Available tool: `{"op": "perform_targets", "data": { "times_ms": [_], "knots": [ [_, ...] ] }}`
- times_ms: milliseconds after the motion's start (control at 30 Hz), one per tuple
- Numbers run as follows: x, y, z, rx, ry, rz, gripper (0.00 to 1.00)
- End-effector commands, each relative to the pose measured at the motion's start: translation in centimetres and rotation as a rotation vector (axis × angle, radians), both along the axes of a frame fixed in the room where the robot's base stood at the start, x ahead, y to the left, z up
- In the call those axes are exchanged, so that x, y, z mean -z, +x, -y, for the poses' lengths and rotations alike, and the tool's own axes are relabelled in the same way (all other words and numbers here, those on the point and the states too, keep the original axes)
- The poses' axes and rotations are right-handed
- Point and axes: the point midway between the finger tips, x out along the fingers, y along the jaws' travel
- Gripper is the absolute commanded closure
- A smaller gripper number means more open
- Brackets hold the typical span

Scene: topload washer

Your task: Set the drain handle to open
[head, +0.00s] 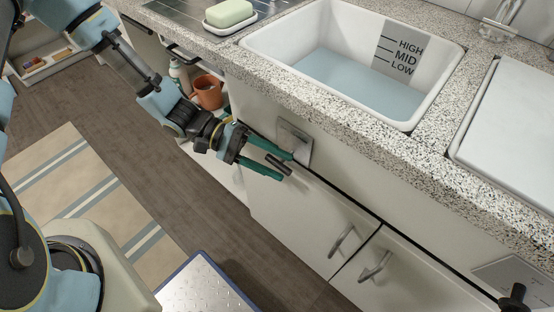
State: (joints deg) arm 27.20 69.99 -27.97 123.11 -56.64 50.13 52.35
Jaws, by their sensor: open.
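A grey metal plate (296,141) is fixed to the cabinet front below the sink's front edge. A short dark bar (279,165) shows just in front of it and looks like its handle; the join is partly hidden by my gripper. My gripper (287,167) reaches in from the left with its two green fingers spread open. The dark bar appears between the fingers; I cannot tell whether they touch it. The white sink basin (270,42) holds bluish water (350,82), with HIGH, MID and LOW marks on its wall.
A second plate (518,270) with a black handle (514,298) is at the lower right. The speckled counter (330,122) overhangs the cabinet doors. An orange mug (208,92) stands on an open shelf near my arm. A soap bar (229,12) lies on the counter.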

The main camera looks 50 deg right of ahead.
Motion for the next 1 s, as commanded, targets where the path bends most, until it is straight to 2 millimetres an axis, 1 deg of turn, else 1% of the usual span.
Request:
{"op": "perform_targets", "data": {
  "times_ms": [100, 367, 800, 1000],
  "knots": [
    [0.09, -0.49, 0.15, 0.000, 0.001, 0.000, 0.50],
    [0.14, -0.53, 0.17, -0.001, 0.001, 0.000, 0.50],
    [0.21, -0.48, 0.14, 0.000, 0.003, 0.001, 1.00],
    [0.29, -0.46, 0.11, -0.001, 0.003, 0.003, 1.00]
  ]
}}
